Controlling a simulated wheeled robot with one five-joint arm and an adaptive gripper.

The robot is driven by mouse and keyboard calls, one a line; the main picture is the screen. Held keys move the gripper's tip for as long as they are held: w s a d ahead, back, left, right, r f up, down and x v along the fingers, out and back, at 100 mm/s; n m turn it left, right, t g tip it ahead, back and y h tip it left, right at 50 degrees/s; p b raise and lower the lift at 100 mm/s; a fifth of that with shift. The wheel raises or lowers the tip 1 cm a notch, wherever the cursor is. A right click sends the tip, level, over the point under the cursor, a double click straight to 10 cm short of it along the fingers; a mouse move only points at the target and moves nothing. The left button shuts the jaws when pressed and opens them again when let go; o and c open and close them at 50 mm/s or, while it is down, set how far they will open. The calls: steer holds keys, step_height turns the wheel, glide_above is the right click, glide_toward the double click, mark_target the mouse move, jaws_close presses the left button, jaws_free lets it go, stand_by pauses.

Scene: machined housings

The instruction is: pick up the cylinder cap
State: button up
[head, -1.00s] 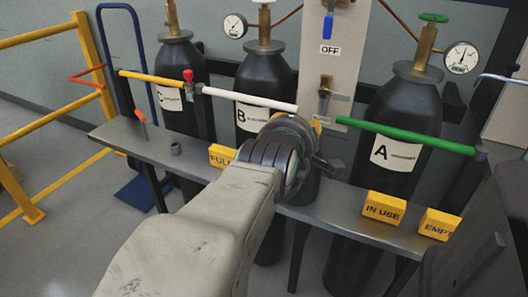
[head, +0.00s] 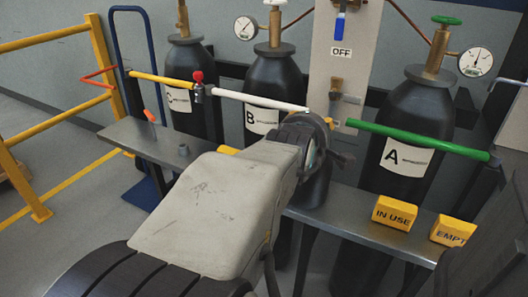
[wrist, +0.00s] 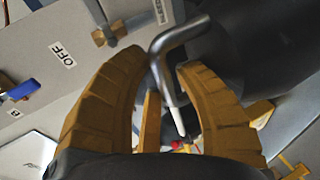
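I cannot pick out the cylinder cap with certainty.
Black cylinders A (head: 405,120), B (head: 270,80) and C (head: 185,70) stand behind the bench (head: 340,218). A green bar (head: 415,138) crosses A. Yellow blocks, "IN USE" (head: 394,213) and another (head: 452,230), sit on the bench at right. A yellow railing (head: 100,80) is at left.

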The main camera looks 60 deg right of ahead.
jaws_close()
steer(key=shift+r, duration=0.1)
